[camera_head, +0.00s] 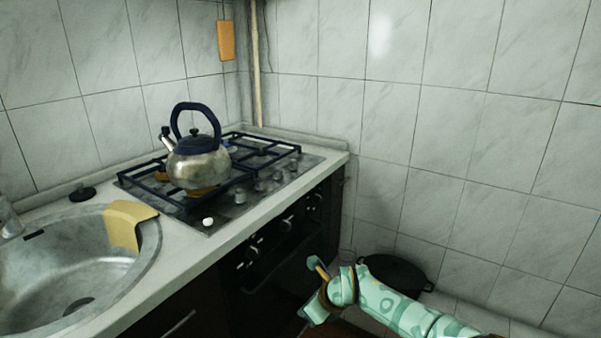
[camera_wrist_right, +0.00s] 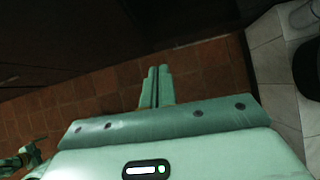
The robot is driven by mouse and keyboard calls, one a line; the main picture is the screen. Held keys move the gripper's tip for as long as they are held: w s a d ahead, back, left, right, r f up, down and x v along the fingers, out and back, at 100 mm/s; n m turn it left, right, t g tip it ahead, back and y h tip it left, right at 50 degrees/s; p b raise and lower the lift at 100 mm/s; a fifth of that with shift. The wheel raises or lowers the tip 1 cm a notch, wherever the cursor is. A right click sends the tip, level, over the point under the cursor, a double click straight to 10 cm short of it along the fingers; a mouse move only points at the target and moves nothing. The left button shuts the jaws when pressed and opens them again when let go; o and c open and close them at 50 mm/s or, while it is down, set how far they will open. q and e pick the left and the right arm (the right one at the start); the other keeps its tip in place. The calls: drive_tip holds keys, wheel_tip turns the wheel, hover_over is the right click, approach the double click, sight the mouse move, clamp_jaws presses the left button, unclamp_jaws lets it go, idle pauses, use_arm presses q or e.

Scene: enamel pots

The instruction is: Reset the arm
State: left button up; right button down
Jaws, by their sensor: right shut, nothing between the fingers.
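My right arm (camera_head: 390,303) comes in from the lower right in the head view, in front of the oven and low beside the tiled wall. My right gripper (camera_wrist_right: 157,72) shows in the right wrist view with its two fingers together, shut and empty, above a brown tiled floor (camera_wrist_right: 205,70). The fingertips are hard to make out in the head view.
A metal kettle (camera_head: 199,165) with a dark handle stands on the gas hob (camera_head: 240,190). A sink (camera_head: 60,262) with a yellow cloth (camera_head: 124,222) on its rim is at the left. A dark pot (camera_head: 397,272) sits low by the wall, behind my right arm.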

drive_tip(key=w+a+r+m+t+y, duration=0.3)
drive_tip(key=w+r+m+y, duration=0.15)
drive_tip(key=m, duration=0.35)
drive_tip(key=s+d+f+m+t+h, duration=0.45)
drive_tip(key=d+f+m, duration=0.25)
drive_tip(key=f+m, duration=0.7)
drive_tip(key=s+d+f+m+g+h, duration=0.2)
drive_tip(key=s+d+f+m, duration=0.3)
drive_tip(key=s+f+m, duration=0.35)
drive_tip(key=s+d+f+m+g+h, duration=0.2)
drive_tip(key=s+d+f+m, duration=0.4)
drive_tip(key=s+f, duration=0.45)
drive_tip(key=s+d+f+m+g, duration=0.1)
drive_tip(key=s+d+f, duration=0.15)
drive_tip(key=s, duration=0.55)
drive_tip(key=s+d+f+m+g, duration=0.1)
drive_tip(key=s+f+m+g, duration=0.15)
drive_tip(key=s, duration=0.55)
drive_tip(key=s+d+f+m+g+h, duration=0.1)
drive_tip(key=s+d+g, duration=0.1)
drive_tip(key=s, duration=1.7)
drive_tip(key=s+d+f+m+g, duration=0.1)
drive_tip(key=s+d+m+g, duration=0.1)
drive_tip(key=s, duration=1.7)
drive_tip(key=shift+d+g+h, duration=0.4)
drive_tip(key=shift+g, duration=0.3)
